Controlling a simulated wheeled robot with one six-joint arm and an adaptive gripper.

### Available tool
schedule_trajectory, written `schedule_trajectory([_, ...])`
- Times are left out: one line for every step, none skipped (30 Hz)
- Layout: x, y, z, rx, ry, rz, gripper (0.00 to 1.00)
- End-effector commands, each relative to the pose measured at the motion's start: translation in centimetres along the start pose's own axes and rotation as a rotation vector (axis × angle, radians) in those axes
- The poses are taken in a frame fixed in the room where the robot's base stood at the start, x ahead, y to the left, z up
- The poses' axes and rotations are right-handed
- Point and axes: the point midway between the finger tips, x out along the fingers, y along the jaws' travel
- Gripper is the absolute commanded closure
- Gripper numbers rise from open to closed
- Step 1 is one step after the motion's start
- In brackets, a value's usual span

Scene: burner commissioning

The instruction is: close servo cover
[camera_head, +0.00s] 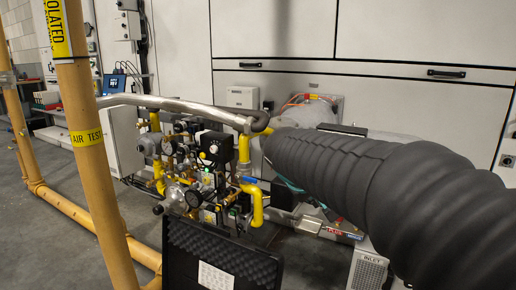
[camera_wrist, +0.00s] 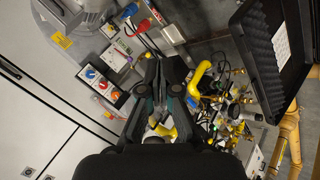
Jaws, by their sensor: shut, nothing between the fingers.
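My gripper (camera_wrist: 163,68) shows in the middle of the wrist view, its dark fingers together with nothing between them. It is above the yellow-piped valve assembly area. In the head view my gripper is mostly hidden behind my ribbed dark sleeve. The valve assembly (camera_head: 190,170) stands left of my sleeve, with yellow pipes, gauges and small boxes. A black box (camera_head: 215,151) with a pale round face sits at its top and may be the servo housing. I cannot make out a separate servo cover or whether it is open. In the wrist view, my gripper hides part of the assembly.
An open black foam-lined case (camera_head: 215,258) stands in front of the assembly; it also shows in the wrist view (camera_wrist: 262,60). Tan pipes (camera_head: 95,170) rise at the left. A control panel with coloured knobs (camera_wrist: 98,82) lies left of my gripper in the wrist view.

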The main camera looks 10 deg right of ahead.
Motion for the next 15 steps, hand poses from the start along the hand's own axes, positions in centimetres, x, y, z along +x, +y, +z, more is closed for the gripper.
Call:
schedule_trajectory([0.9, 0.3, -2.4, -0.035, 0.002, 0.038, 1.00])
schedule_trajectory([1.3, 0.6, -3.6, -0.053, 0.004, 0.063, 1.00])
schedule_trajectory([1.9, 0.9, -5.3, -0.077, 0.008, 0.096, 1.00])
schedule_trajectory([2.4, 1.2, -6.6, -0.095, 0.012, 0.121, 1.00])
schedule_trajectory([2.8, 1.3, -7.9, -0.114, 0.017, 0.147, 1.00])
schedule_trajectory([3.4, 1.5, -9.7, -0.138, 0.023, 0.181, 1.00])
schedule_trajectory([3.8, 1.6, -10.9, -0.155, 0.027, 0.207, 1.00])
schedule_trajectory([4.3, 1.7, -12.2, -0.171, 0.032, 0.232, 1.00])
schedule_trajectory([4.8, 1.7, -13.9, -0.193, 0.040, 0.266, 1.00])
schedule_trajectory([5.3, 1.6, -15.1, -0.210, 0.045, 0.292, 1.00])
schedule_trajectory([5.7, 1.6, -16.4, -0.227, 0.051, 0.319, 1.00])
schedule_trajectory([6.3, 1.4, -18.1, -0.249, 0.060, 0.354, 1.00])
schedule_trajectory([6.8, 1.2, -19.3, -0.264, 0.068, 0.380, 1.00])
schedule_trajectory([7.2, 1.0, -20.5, -0.280, 0.076, 0.406, 1.00])
schedule_trajectory([7.8, 0.6, -22.1, -0.301, 0.086, 0.440, 1.00])
